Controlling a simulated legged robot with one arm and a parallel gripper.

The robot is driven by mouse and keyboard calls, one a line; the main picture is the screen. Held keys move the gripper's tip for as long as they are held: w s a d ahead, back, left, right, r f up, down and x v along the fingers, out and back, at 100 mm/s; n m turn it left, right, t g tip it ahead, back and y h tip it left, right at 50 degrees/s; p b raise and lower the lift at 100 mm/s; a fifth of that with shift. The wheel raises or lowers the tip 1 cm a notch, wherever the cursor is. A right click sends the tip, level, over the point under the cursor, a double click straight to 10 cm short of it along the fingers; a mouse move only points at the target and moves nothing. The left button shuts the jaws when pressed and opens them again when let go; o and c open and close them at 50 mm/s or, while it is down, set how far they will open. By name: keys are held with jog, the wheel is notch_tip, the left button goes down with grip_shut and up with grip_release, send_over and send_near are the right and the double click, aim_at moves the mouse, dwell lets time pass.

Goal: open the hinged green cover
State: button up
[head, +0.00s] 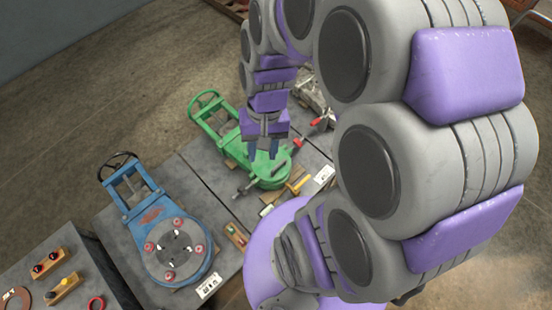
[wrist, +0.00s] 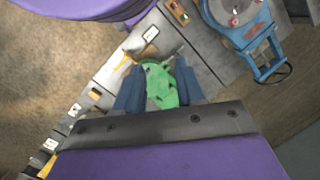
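The green device (head: 272,170) sits on a grey table in the head view, with a rounded body at the front and a green handwheel behind. The green cover cannot be told apart clearly from this body. Green surface (wrist: 160,86) also shows between my fingers in the wrist view. My gripper (head: 263,153) points down over the green body, with its blue fingers apart and nothing visible held. In the wrist view my gripper (wrist: 158,66) is open, its fingers on either side of the green part. Contact cannot be told. My arm hides some of the device.
A blue device (head: 178,240) with a handwheel and red knobs stands on the left table. A red-handled part (head: 322,120) lies right of the green device. A yellow-handled tool (head: 300,183) and white labels lie near the front edge. Concrete floor (head: 130,60) lies behind.

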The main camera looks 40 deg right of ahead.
jog(key=w+d+f+m+t+y, duration=0.1)
jog(key=w+d+f+m+y, duration=0.1)
jog(key=w+d+f+m, duration=0.4)
jog(key=m+t+b, duration=0.2)
jog(key=m, duration=0.3)
send_near(276, 168)
jog(key=shift+y, duration=0.3)
jog(key=b+x, duration=0.1)
jog(key=x, duration=0.3)
jog(key=b+x, duration=0.2)
jog(key=x, duration=0.1)
jog(key=shift+d+f, duration=0.1)
jog(key=shift+f, duration=0.35)
grip_shut()
